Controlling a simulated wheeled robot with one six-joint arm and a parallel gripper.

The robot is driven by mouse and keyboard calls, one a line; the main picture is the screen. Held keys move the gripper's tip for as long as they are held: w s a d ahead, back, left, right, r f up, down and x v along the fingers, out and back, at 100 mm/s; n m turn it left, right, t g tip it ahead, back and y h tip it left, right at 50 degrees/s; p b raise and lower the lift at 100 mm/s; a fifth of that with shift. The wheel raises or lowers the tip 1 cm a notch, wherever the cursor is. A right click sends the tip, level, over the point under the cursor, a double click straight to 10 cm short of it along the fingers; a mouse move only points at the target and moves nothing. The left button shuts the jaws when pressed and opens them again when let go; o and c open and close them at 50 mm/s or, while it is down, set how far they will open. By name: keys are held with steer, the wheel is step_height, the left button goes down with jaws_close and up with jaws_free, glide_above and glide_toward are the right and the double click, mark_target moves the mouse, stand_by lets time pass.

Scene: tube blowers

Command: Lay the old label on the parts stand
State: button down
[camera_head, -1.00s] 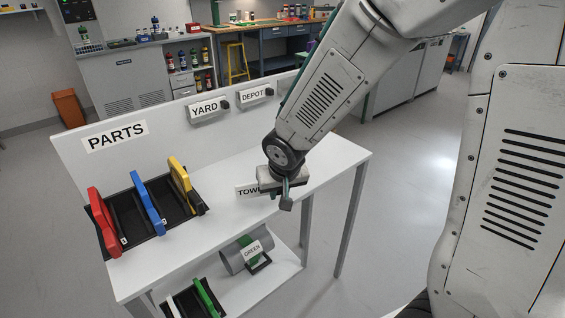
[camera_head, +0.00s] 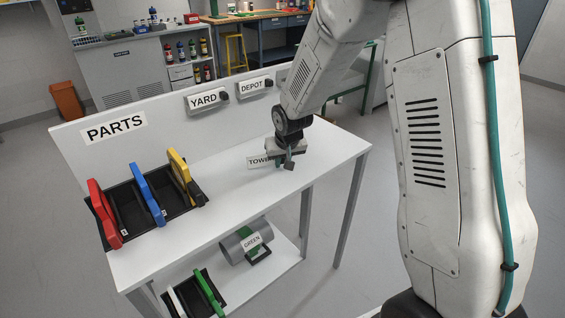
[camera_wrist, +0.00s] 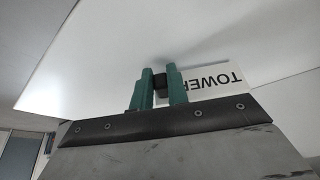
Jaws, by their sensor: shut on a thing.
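The old label is a white plate reading "TOWER" (camera_head: 257,162), with its last letters hidden behind my gripper in the head view. In the wrist view the label (camera_wrist: 215,82) appears upside down, with a dark knob between my fingers. My gripper (camera_wrist: 161,82) has green fingers shut on that knob. In the head view my gripper (camera_head: 289,163) is over the right part of the parts stand's white top (camera_head: 225,195). The label is close to the top; I cannot tell whether it touches.
The stand's back panel carries a "PARTS" sign (camera_head: 115,127) and labels "YARD" (camera_head: 206,101) and "DEPOT" (camera_head: 254,87). Black holders with red (camera_head: 104,213), blue (camera_head: 148,193) and yellow pieces (camera_head: 178,170) fill the left.

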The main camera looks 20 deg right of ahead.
steer(key=shift+f, duration=0.3)
steer(key=shift+f, duration=0.2)
steer(key=c, duration=1.4)
jaws_free()
steer(key=shift+o, duration=0.2)
steer(key=shift+r, duration=0.1)
